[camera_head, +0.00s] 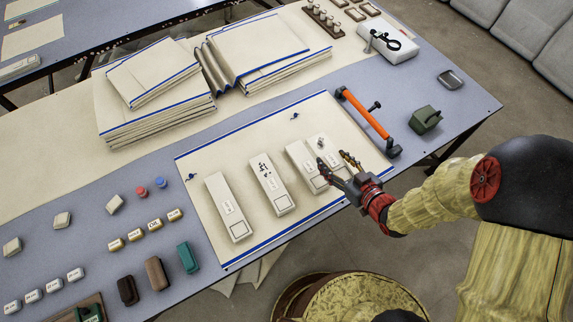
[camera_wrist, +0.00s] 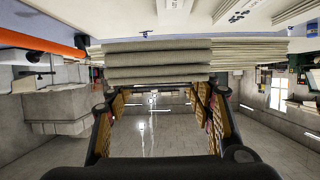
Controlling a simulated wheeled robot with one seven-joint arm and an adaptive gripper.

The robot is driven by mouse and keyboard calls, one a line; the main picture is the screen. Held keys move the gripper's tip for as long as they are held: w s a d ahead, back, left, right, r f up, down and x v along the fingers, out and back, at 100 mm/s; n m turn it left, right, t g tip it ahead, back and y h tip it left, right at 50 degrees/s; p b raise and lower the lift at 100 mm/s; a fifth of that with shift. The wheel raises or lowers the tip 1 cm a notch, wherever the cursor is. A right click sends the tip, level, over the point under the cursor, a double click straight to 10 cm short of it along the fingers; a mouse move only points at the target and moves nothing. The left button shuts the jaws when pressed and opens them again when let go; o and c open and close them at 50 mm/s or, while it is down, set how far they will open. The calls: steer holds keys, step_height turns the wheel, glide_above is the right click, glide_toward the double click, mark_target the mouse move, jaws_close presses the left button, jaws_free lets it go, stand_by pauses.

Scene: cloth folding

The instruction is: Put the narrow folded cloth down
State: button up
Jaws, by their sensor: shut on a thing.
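My gripper (camera_head: 337,163) is over the right part of a flat cream cloth (camera_head: 240,160) with blue edges. Its fingers are on either side of a pale narrow piece, which I take to be the narrow folded cloth (camera_head: 332,153); the hand covers its near end. Whether it touches the surface below cannot be told. A labelled white bar (camera_head: 303,168) lies close to its left. In the upside-down wrist view, thick beige layers (camera_wrist: 155,60) show by the fingertips (camera_wrist: 158,98); whether they are held or belong to a stack behind is unclear.
Two more labelled bars, the middle one (camera_head: 270,187) and the left one (camera_head: 230,208), lie to the left. An orange-handled tool (camera_head: 367,118) and a green block (camera_head: 425,120) are close on the right. Folded cloth stacks (camera_head: 155,110) stand behind. Small blocks (camera_head: 188,258) occupy the left front.

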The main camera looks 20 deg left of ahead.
mark_target(333, 147)
steer(key=shift+s+a+f, duration=0.1)
steer(key=shift+a, duration=0.2)
steer(key=shift+n, duration=0.3)
steer(key=w+f+b, duration=0.1)
steer(key=w, duration=0.1)
steer(key=w+f+b, duration=0.1)
steer(key=w, duration=0.2)
steer(key=w+a+f+b, duration=0.1)
steer(key=w+f, duration=0.1)
steer(key=w, duration=0.1)
steer(key=shift+w, duration=0.15)
steer(key=w+f, duration=0.1)
steer(key=w+f+b, duration=0.1)
steer(key=w+f, duration=0.1)
steer(key=w+f+b, duration=0.1)
steer(key=f, duration=0.1)
steer(key=shift+w+a+f, duration=0.1)
steer(key=shift+w+a, duration=0.2)
steer(key=shift+a, duration=0.05)
steer(key=shift+w+f+b, duration=0.2)
steer(key=shift+f+b, duration=0.1)
steer(key=shift+b, duration=0.1)
steer(key=shift+w+f+b, duration=0.1)
steer(key=shift+f+b, duration=0.7)
steer(key=shift+f, duration=0.7)
steer(key=shift+f, duration=0.1)
steer(key=o, duration=1.2)
